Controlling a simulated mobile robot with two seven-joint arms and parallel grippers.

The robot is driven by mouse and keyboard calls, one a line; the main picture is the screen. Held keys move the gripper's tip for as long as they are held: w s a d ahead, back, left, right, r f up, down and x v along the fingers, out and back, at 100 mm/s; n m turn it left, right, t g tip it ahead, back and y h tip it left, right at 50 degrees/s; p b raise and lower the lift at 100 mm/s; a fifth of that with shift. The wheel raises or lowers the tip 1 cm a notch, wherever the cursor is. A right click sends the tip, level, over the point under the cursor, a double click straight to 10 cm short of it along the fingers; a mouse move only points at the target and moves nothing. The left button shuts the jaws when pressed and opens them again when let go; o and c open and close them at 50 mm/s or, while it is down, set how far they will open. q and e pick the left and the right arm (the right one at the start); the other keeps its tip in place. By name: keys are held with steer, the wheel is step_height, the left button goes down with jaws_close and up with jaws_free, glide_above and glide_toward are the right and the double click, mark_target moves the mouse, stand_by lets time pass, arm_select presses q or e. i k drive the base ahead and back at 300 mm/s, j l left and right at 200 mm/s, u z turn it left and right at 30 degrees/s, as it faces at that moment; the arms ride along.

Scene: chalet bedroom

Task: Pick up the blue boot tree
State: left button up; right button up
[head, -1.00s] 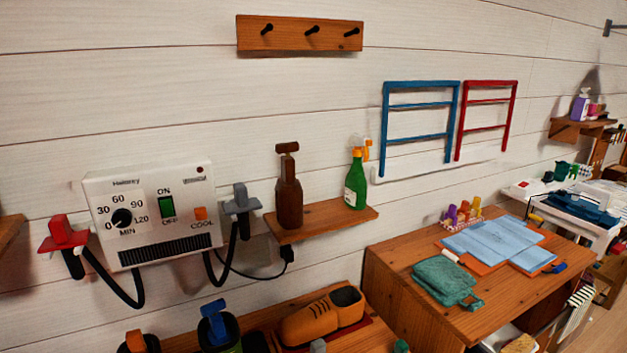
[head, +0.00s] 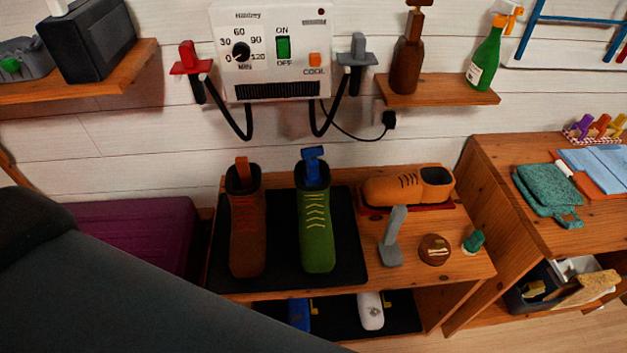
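The blue boot tree (head: 313,158) shows as a blue handle sticking up out of the top of a green boot (head: 316,228). The rest of it is hidden inside the boot. The boot stands on a black mat (head: 345,265) on the wooden bench. To its left, a brown boot (head: 246,235) holds a similar orange boot tree (head: 242,168). Neither of my grippers is in view. A large dark grey shape, probably my arm, covers the lower left.
An orange shoe (head: 405,187), a grey upright tool (head: 394,240), a round brown tin (head: 434,249) and a green piece (head: 473,241) sit right of the mat. A dryer box (head: 268,50) with hoses hangs above. The lower shelf (head: 345,318) holds blue and white items.

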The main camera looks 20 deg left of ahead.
mark_target(311, 175)
steer(key=i+l+u, duration=0.1)
steer(key=l+u, duration=0.25)
steer(key=l, duration=0.2)
steer(key=i+l+u, duration=0.1)
steer(key=l+u, duration=0.3)
steer(key=l, duration=0.15)
